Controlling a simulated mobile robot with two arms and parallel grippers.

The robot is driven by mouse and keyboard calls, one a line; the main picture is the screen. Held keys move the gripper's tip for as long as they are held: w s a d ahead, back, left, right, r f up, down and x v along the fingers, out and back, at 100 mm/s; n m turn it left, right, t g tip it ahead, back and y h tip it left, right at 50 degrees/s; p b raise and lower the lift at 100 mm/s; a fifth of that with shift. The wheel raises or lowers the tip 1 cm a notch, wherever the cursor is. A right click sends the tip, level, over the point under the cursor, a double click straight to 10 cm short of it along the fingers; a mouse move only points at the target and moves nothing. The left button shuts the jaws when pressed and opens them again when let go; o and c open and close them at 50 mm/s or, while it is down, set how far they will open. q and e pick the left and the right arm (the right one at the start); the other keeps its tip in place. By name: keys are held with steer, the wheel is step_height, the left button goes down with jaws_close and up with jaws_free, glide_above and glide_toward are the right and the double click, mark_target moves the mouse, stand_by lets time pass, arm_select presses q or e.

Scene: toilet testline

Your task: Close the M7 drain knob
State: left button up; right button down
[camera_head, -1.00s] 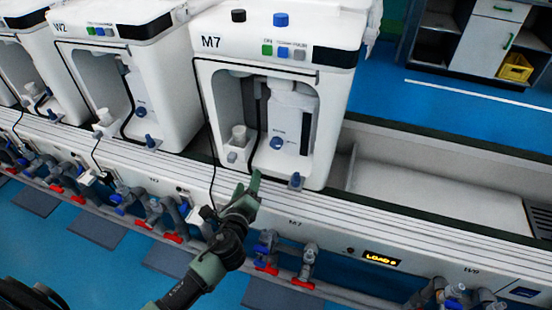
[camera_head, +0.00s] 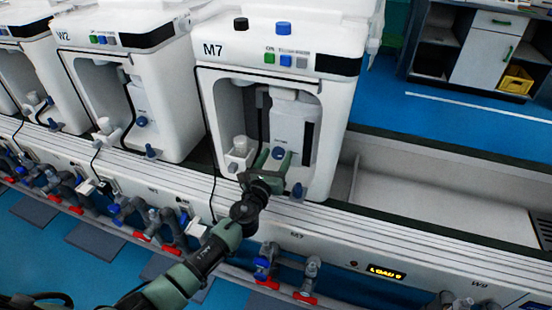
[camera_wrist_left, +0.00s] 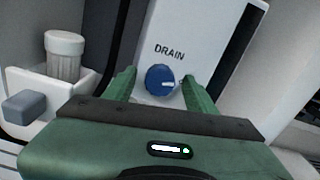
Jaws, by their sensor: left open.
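The M7 unit (camera_head: 225,100) is a white cabinet with an open front bay in the middle of the head view. Its blue drain knob (camera_head: 278,153) is on a pale panel inside the bay. In the left wrist view, the round blue knob (camera_wrist_left: 160,79) shows a white pointer mark turned right, below the word DRAIN. My left gripper (camera_head: 271,160) reaches into the bay's front. Its green fingers (camera_wrist_left: 160,92) are open, one on each side of the knob in the picture. I cannot tell whether they touch it. My right gripper is not in view.
A white cup (camera_wrist_left: 65,55) stands left of the fingers, above a grey-blue block (camera_wrist_left: 27,107). A blue-topped fitting (camera_head: 297,191) stands at the bay's front right. The W2 unit (camera_head: 115,70) is to the left. An open trough (camera_head: 430,200) lies to the right.

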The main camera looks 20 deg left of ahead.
arm_select(q)
jaws_close()
